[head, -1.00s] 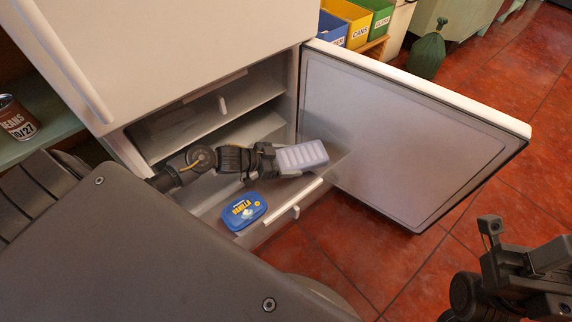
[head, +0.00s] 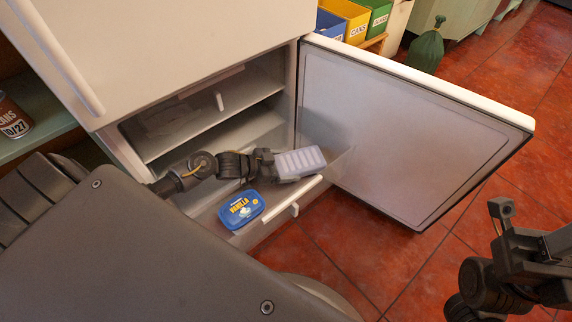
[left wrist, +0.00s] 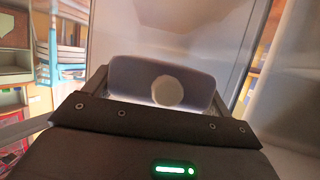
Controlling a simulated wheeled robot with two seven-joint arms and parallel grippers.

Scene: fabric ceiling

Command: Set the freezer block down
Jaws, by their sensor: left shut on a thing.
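The freezer block (head: 301,162) is a pale lavender slab with ridges, seen over the front right part of the pulled-out freezer drawer (head: 262,226). My left gripper (head: 282,165) is shut on its left end. In the left wrist view the block (left wrist: 125,80) lies between the fingers, with a pale round spot on its face. I cannot tell whether its underside touches anything. My right gripper (head: 530,235) is at the lower right, cut off by the picture edge and away from the block; its jaw state is unclear.
A blue vanilla tub (head: 241,209) is at the drawer's front, left of the block. The open freezer door (head: 405,130) stands to the right. A shelf (head: 215,125) is above the drawer. Colored bins (head: 350,20) stand behind the door.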

